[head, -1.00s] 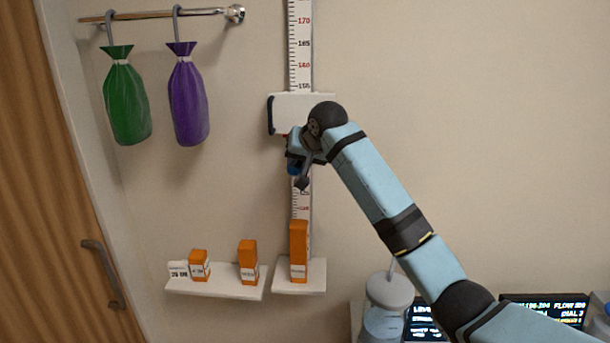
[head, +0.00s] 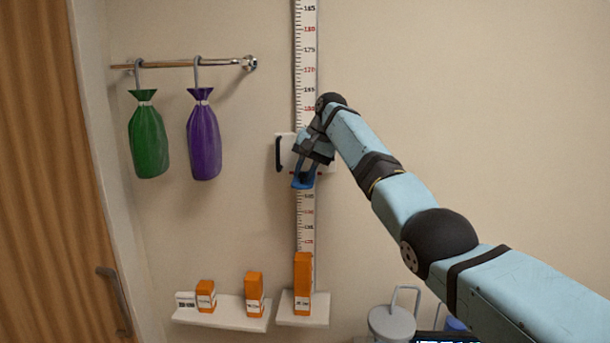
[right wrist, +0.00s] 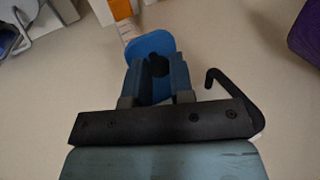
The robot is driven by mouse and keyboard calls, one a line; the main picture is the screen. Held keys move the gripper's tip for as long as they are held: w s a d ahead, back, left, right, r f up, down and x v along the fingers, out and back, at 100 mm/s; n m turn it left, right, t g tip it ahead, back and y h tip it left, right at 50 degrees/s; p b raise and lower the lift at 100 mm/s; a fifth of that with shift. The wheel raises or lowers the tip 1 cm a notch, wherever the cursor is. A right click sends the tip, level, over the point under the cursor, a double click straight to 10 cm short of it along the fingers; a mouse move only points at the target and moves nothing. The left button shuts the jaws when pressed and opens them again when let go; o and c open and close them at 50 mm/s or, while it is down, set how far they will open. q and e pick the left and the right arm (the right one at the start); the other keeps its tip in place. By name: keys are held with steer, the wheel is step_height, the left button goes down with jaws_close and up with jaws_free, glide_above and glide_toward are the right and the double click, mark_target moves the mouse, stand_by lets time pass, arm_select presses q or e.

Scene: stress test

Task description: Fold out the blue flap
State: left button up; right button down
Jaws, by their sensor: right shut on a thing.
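The blue flap (head: 302,183) is at the lower edge of a white slider block (head: 284,143) on the wall-mounted measuring scale. My right gripper (head: 306,168) is shut on the flap from above and hides part of it and of the block. In the right wrist view the flap's blue rounded end (right wrist: 150,43) sticks out beyond the fingers (right wrist: 158,75), with a dark round spot between them. How far the flap is tilted is hard to tell. My left gripper is not in view.
A dark handle (head: 278,154) stands at the block's left side. The scale (head: 306,50) runs above and below. Green (head: 149,140) and purple (head: 204,140) bags hang from a rail at left. Orange boxes (head: 303,280) stand on small shelves (head: 240,318) below. The wall at right is bare.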

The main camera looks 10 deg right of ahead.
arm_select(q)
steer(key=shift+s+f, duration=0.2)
arm_select(e)
steer(key=shift+r, duration=0.3)
steer(key=c, duration=1.3)
jaws_free()
steer(key=shift+w, duration=0.1)
steer(key=shift+f, duration=0.1)
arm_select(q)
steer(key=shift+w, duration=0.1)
